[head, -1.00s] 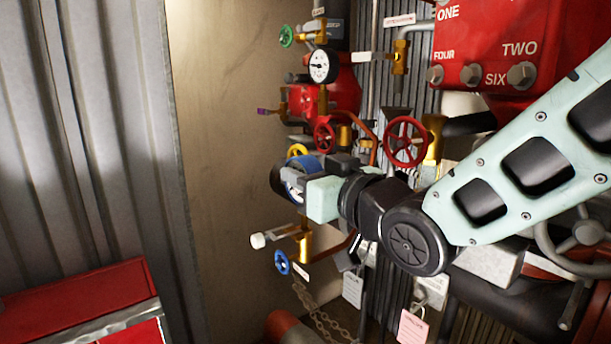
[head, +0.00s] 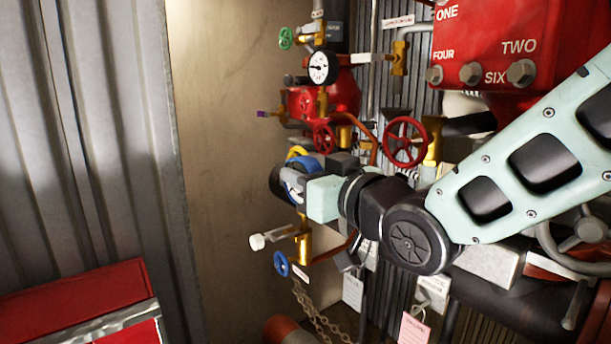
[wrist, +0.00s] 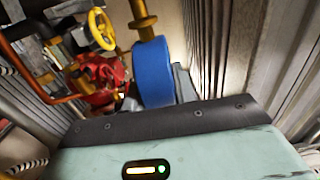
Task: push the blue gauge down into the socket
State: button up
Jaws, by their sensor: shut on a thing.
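The blue gauge (head: 291,188) is between the fingers of my gripper (head: 296,180), which is shut on it from the right in the head view. The fingers hide much of its dial. In the wrist view the gauge shows as a blue round body (wrist: 153,74), with a brass stem and collar (wrist: 145,22) at the top of the picture. A brass fitting (head: 304,242) stands directly below the gauge in the head view. The joint between gauge and socket is partly covered, so I cannot tell how deep the gauge sits.
A white-knobbed lever (head: 258,241) and blue handwheel (head: 281,262) are by the brass fitting. A yellow handwheel (wrist: 101,29), red handwheels (head: 405,141) and another gauge (head: 319,68) crowd the pipework. A corrugated wall (head: 90,130) is at left; a red box (head: 75,300) lies below it.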

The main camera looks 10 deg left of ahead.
jog(key=shift+f+b, duration=1.65)
jog(key=shift+b, duration=0.45)
dwell(1.6)
jog(key=o, duration=1.1)
jog(key=b+v, duration=0.5)
jog(key=v, duration=1.2)
jog(key=s+d+f+g+h+b, duration=0.1)
jog(key=f+g+h, duration=0.15)
jog(key=f, duration=0.45)
jog(key=s+d+f+m+g+h+b, duration=0.1)
jog(key=d+f+h, duration=0.15)
jog(key=f, duration=0.45)
jog(key=s+d+f+g+h+b, duration=0.1)
jog(key=f+g+h, duration=0.15)
jog(key=f, duration=0.45)
jog(key=s+d+f+g+h, duration=0.1)
jog(key=s+d+f+g, duration=0.1)
jog(key=s+f, duration=0.1)
jog(key=s+d+f+g+h+b, duration=0.1)
jog(key=s+d+f+g+h, duration=0.1)
jog(key=s+f, duration=0.1)
jog(key=s+d+f+g+h+b, duration=0.1)
jog(key=s+d+f+g+h, duration=0.1)
jog(key=s+f, duration=0.1)
jog(key=shift+s+d+f+m, duration=0.35)
jog(key=shift+f+m, duration=0.05)
jog(key=shift+f, duration=0.05)
